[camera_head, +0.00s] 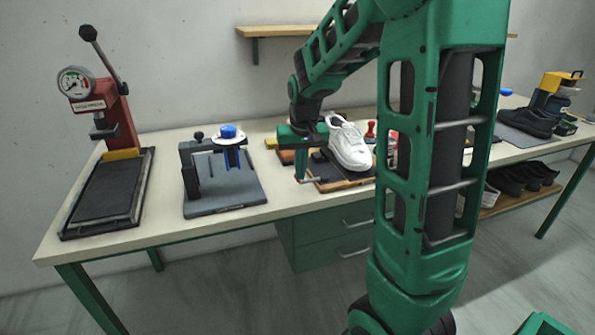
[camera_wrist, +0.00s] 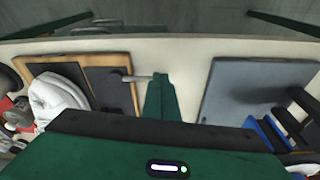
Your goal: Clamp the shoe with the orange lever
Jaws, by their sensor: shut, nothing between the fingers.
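A white shoe (camera_head: 348,146) sits on a dark board with wood-coloured edges (camera_head: 347,184). The shoe (camera_wrist: 58,100) and board (camera_wrist: 96,85) also show at the left of the wrist view. A short grey bar with a dark mount (camera_wrist: 138,77) sticks out from the board's side; it shows in the head view as a small grey handle (camera_head: 317,180). I cannot make out an orange lever. My gripper (camera_head: 301,178) points down just left of the board. It is shut and empty, and its fingers (camera_wrist: 160,80) are at the bar's end; I cannot tell if they touch.
A grey fixture (camera_head: 225,193) with a blue knob stands left of my gripper. A red press (camera_head: 117,120) with a gauge is at the far left. A dark shoe (camera_head: 527,122) lies on the right. Bare tabletop lies between the grey fixture and the board.

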